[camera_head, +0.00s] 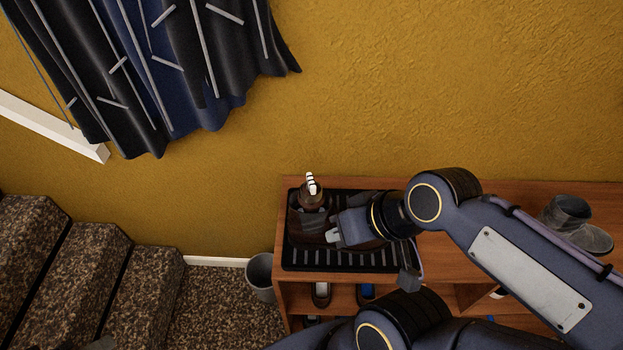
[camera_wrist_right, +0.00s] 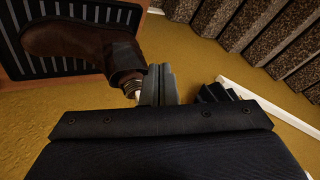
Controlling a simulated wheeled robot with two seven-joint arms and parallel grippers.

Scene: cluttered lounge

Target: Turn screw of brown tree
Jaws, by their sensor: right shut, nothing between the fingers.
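A brown boot-shaped thing (camera_head: 306,222) stands on a black ribbed tray (camera_head: 340,260). A pale, ridged screw-like piece (camera_head: 311,184) sticks up from its top. In the right wrist view the brown thing (camera_wrist_right: 65,38) lies at the upper left, and its ridged end (camera_wrist_right: 130,86) is just left of my fingers. My right gripper (camera_head: 333,236) is in front of and to the right of the brown thing in the head view. In the wrist view its fingers (camera_wrist_right: 158,70) are closed together and empty. I cannot tell if they touch it.
The tray sits on a wooden shelf unit (camera_head: 500,190) against a yellow wall. Grey footwear (camera_head: 575,220) stands at the right on top. Shoes fill lower compartments. A grey bin (camera_head: 261,277) and carpeted stairs (camera_head: 80,275) are to the left. A dark curtain (camera_head: 170,60) hangs above.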

